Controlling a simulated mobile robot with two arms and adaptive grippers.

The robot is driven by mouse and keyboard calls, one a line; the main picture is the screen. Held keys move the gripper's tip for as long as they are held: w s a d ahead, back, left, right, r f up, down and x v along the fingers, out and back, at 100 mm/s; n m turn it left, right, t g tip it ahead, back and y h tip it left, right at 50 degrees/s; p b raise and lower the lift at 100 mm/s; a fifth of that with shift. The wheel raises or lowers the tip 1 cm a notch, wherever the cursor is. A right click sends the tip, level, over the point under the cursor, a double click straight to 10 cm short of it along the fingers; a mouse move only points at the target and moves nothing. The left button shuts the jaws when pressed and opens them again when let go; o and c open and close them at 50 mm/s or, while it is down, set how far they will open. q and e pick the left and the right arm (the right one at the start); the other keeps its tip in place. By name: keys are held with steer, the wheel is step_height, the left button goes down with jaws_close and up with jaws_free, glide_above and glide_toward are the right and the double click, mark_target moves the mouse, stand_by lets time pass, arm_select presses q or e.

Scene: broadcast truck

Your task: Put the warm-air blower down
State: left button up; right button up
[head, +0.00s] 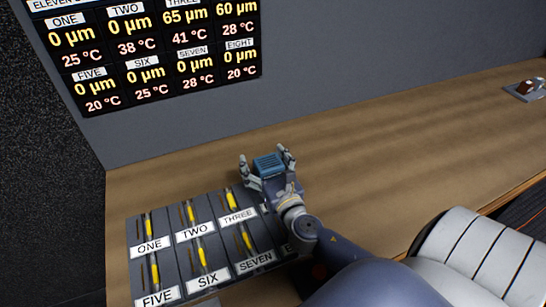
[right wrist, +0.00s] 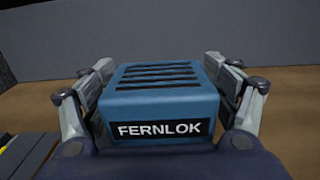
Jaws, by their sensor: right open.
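The warm-air blower is a blue box with dark slots on top and a FERNLOK label; it (head: 268,165) is at the table's middle, just beyond the labelled panel. In the right wrist view the blower (right wrist: 160,92) fills the space between the fingers. My right gripper (head: 268,162) is open around it, a finger on each side; it also shows in the right wrist view (right wrist: 160,85). Whether the blower's underside touches the table is hidden. My left gripper is not in view.
A grey panel (head: 183,240) with yellow sliders labelled ONE to SEVEN lies at the table's near left, partly under my right arm. A wall display (head: 150,50) shows µm and °C readings. The wooden table (head: 400,150) is clear to the right, up to a small tray (head: 526,92) holding a reddish-brown item.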

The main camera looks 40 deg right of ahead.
mark_target(273, 178)
steer(key=b+v, duration=0.2)
steer(key=v, duration=0.8)
steer(key=shift+s+a+f+b, duration=0.1)
steer(key=shift+f+b, duration=0.1)
steer(key=shift+b, duration=0.1)
steer(key=shift+s+a+r, duration=0.1)
steer(key=shift+s+r, duration=0.05)
steer(key=shift+s, duration=0.5)
